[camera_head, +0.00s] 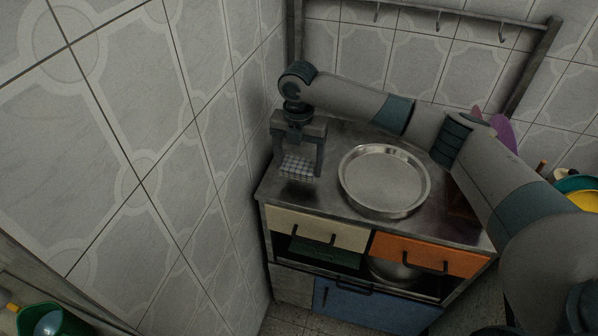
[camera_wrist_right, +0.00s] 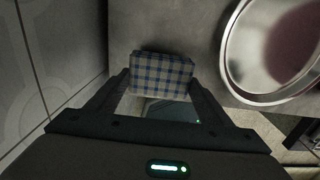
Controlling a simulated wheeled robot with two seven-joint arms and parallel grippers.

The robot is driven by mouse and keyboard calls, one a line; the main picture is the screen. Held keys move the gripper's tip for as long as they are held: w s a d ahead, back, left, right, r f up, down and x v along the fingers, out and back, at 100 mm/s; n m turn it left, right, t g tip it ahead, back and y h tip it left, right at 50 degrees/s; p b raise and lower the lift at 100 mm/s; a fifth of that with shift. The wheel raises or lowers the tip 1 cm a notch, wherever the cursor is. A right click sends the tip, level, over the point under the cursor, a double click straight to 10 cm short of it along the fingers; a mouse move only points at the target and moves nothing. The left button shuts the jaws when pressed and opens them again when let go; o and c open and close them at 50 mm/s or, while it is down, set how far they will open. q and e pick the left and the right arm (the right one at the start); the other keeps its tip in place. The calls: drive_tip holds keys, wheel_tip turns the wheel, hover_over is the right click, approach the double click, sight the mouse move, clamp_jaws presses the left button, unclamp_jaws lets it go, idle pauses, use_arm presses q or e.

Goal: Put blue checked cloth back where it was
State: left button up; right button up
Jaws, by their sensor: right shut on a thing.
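The blue checked cloth (camera_head: 297,168) is a small folded block at the left end of the steel counter. It also shows between the fingers in the right wrist view (camera_wrist_right: 161,75). My right gripper (camera_head: 301,165) points down over that end and is shut on the cloth, with one finger on each side of it. The cloth seems close to the counter top (camera_head: 330,134); I cannot tell whether it touches. My left gripper is not in view.
A round steel tray (camera_head: 429,187) lies on the counter right of the cloth. A tiled wall stands close on the left. Cream (camera_head: 316,226) and orange (camera_head: 428,256) drawers are below the counter front. Colored dishes (camera_head: 580,190) show at the far right.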

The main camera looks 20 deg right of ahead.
sight(299, 166)
drive_tip(key=shift+f+p, duration=0.75)
drive_tip(key=shift+f, duration=1.25)
drive_tip(key=shift+f, duration=0.15)
drive_tip(key=o, duration=1.1)
